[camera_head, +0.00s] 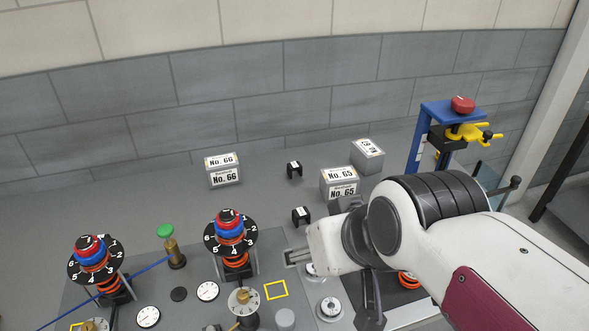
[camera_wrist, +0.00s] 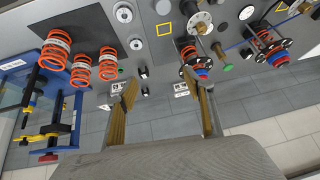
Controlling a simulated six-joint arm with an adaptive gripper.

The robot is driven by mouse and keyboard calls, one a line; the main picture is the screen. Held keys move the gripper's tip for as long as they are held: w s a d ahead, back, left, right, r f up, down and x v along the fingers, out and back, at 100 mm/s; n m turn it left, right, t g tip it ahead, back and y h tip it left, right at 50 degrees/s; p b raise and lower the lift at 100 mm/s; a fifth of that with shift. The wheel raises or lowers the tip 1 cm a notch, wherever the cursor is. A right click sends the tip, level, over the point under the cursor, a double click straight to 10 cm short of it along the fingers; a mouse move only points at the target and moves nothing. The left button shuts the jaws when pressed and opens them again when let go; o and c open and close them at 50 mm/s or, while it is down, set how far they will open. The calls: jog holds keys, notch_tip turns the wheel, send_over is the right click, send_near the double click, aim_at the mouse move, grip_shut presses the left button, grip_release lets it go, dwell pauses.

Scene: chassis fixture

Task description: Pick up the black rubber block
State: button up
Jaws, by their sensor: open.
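Two small black blocks with white labels stand on the grey surface in the head view. One (camera_head: 294,169) is at the back between the numbered boxes, and the other (camera_head: 301,215) is nearer, left of my arm. I cannot tell which is the rubber block. Small dark blocks also show in the wrist view, one (camera_wrist: 143,73) above the other (camera_wrist: 145,90), between my finger tips in the picture. My gripper (camera_wrist: 160,88) is open and empty, its two fingers wide apart. In the head view it is mostly hidden behind my own arm.
Grey boxes No. 66 (camera_head: 224,176) and No. 65 (camera_head: 339,190), plus another box (camera_head: 367,155), stand around the blocks. A blue frame with a red knob (camera_head: 462,104) is at the right. Numbered dials (camera_head: 231,230) and a green-topped post (camera_head: 166,231) stand left. Orange springs (camera_wrist: 56,58) show in the wrist view.

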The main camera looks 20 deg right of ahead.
jog(key=w+a+r+t+y, duration=0.15)
jog(key=w+r, duration=0.25)
jog(key=w, duration=0.4)
jog(key=w+a+r+t, duration=0.1)
jog(key=w+a+r, duration=0.2)
jog(key=w, duration=0.4)
jog(key=w+r+m+t+h, duration=0.3)
jog(key=w+m+t, duration=0.2)
jog(key=w, duration=2.2)
jog(key=m+g+h, duration=0.4)
jog(key=m+h, duration=0.2)
jog(key=h, duration=0.3)
send_over(292, 167)
jog(key=w+a, duration=0.1)
jog(key=a, duration=0.6)
notch_tip(292, 167, down, 19)
jog(key=s+f+g, duration=0.1)
jog(key=f, duration=0.2)
jog(key=s+d+f+m+g+h, duration=0.1)
jog(key=f, duration=0.3)
jog(key=s+f+g+h, duration=0.1)
jog(key=f, duration=0.2)
jog(key=shift+s+d+f+m+g, duration=0.2)
jog(key=shift+s+d+m+g, duration=0.05)
jog(key=shift+d+m+g, duration=0.1)
jog(key=shift+s+f+g, duration=0.2)
jog(key=shift+f+g, duration=0.1)
jog(key=shift+d, duration=0.1)
jog(key=shift+x, duration=1.25)
